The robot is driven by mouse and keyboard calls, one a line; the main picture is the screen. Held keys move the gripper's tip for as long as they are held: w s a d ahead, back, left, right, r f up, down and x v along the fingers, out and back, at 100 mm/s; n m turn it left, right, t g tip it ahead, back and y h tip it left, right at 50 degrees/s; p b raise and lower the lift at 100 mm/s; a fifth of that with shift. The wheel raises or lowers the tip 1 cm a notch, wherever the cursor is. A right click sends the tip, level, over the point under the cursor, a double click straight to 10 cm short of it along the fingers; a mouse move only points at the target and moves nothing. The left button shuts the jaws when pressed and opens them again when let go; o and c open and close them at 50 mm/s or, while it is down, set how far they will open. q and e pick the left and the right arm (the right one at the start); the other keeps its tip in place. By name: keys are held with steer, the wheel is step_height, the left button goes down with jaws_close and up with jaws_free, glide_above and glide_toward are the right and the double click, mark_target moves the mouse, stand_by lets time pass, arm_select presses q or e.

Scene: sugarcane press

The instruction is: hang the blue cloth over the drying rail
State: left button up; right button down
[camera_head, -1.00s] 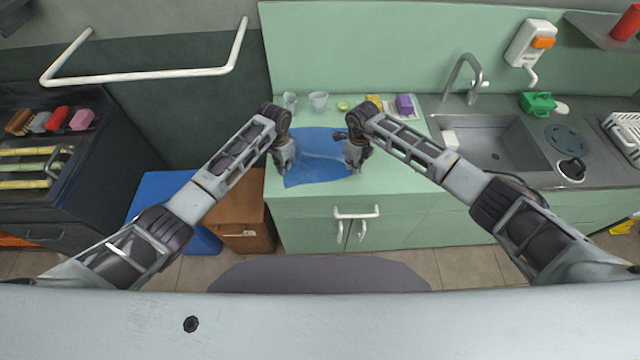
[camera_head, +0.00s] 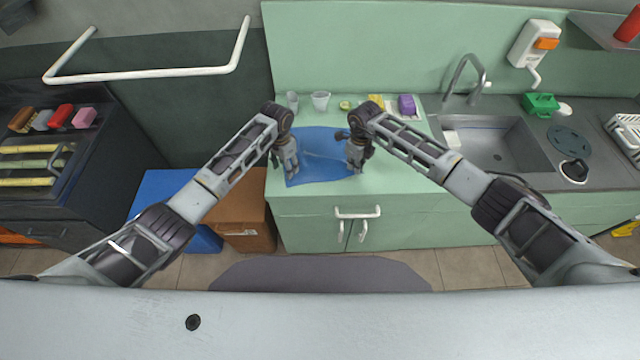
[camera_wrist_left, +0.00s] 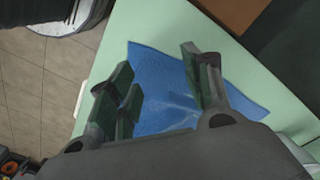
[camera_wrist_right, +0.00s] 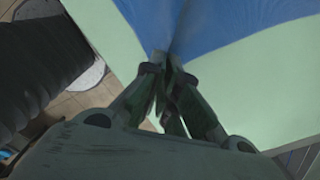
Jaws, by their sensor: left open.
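The blue cloth (camera_head: 320,173) lies on the green counter, with a faint crease between my grippers. My left gripper (camera_head: 291,174) is open over the cloth's left part. In the left wrist view its fingers (camera_wrist_left: 158,68) are spread apart with the cloth (camera_wrist_left: 160,95) below and between them. My right gripper (camera_head: 355,166) is at the cloth's right edge. In the right wrist view its fingertips (camera_wrist_right: 166,66) are together on a gathered fold of the cloth (camera_wrist_right: 215,22). The white drying rail (camera_head: 145,75) stands out from the dark wall at upper left, bare.
Two cups (camera_head: 320,101), a lime piece (camera_head: 345,105) and a purple block (camera_head: 407,104) stand behind the cloth. The sink (camera_head: 490,145) is to the right. A brown box (camera_head: 240,222) and a blue bin (camera_head: 165,190) stand left of the counter. A dark cabinet (camera_head: 95,195) is below the rail.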

mark_target(292, 180)
arm_select(q)
steer(key=shift+n, duration=0.7)
steer(key=shift+s+d+r, duration=0.25)
steer(key=shift+d+r, duration=0.1)
steer(key=shift+r, duration=0.65)
steer(key=shift+s+d+r, duration=0.2)
steer(key=shift+d+r, duration=0.1)
steer(key=shift+r, duration=0.65)
steer(key=shift+s+d+r, duration=0.25)
steer(key=shift+d+r, duration=0.1)
steer(key=shift+r, duration=0.65)
steer(key=shift+c, duration=0.3)
steer(key=shift+f, duration=0.2)
steer(key=shift+f, duration=4.85)
steer(key=shift+c, duration=0.2)
jaws_close()
